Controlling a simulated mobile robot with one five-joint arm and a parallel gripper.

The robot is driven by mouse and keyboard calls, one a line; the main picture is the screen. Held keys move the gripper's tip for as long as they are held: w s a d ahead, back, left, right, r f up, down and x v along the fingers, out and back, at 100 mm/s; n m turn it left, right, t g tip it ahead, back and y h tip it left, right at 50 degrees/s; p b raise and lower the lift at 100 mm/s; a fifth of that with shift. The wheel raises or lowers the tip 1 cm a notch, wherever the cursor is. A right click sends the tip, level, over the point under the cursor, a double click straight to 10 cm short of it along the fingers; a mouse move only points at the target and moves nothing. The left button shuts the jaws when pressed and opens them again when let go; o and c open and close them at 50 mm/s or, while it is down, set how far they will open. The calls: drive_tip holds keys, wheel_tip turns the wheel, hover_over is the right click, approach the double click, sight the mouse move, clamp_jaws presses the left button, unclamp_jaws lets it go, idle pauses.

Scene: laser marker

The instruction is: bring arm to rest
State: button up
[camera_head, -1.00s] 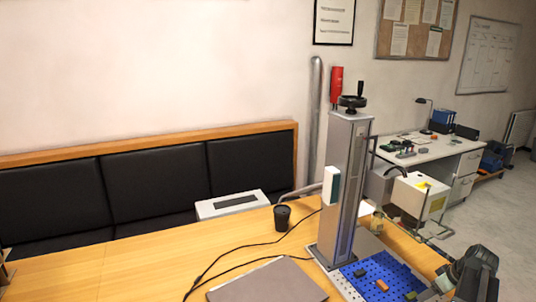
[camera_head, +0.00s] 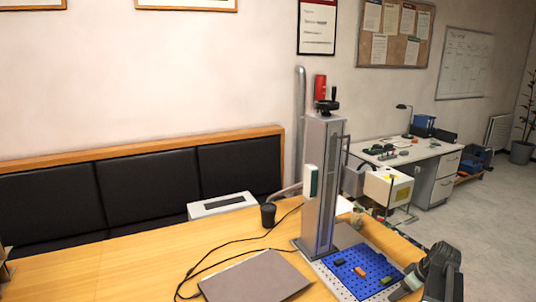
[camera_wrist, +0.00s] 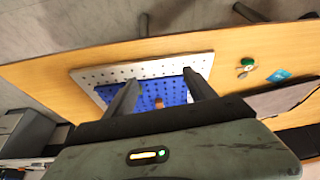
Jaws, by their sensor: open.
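My gripper (camera_wrist: 160,78) shows in the wrist view as two dark fingers spread apart with nothing held between them. Behind them are the perforated metal plate (camera_wrist: 95,76) and the blue mat (camera_wrist: 172,88) of the laser marker. In the head view my dark arm is at the lower right, with my gripper (camera_head: 402,288) by the right front side of the plate. The gripper's fingers are small and partly cut off there. The laser marker's grey column (camera_head: 319,190) stands upright behind the blue mat (camera_head: 345,271).
A closed laptop (camera_head: 255,279), a black cup (camera_head: 268,215) and cables share the wooden table (camera_head: 130,265). A padded bench runs behind.

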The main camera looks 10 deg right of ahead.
drive_tip(key=w+a+n+g, duration=0.1)
drive_tip(key=w+a, duration=0.2)
drive_tip(key=a, duration=0.7)
drive_tip(key=w+a+n, duration=0.2)
drive_tip(key=w+a, duration=0.1)
drive_tip(key=a, duration=0.8)
drive_tip(key=w+a+n+g, duration=0.1)
drive_tip(key=w+a, duration=0.2)
drive_tip(key=a, duration=0.7)
drive_tip(key=s+a+f+m+g+h, duration=0.1)
drive_tip(key=s+a+m+g, duration=0.1)
drive_tip(key=s+a+m, duration=0.6)
drive_tip(key=shift+s+a+h+p, duration=0.35)
drive_tip(key=shift+s+a, duration=0.1)
drive_tip(key=shift+a, duration=1.15)
drive_tip(key=shift+f, duration=0.1)
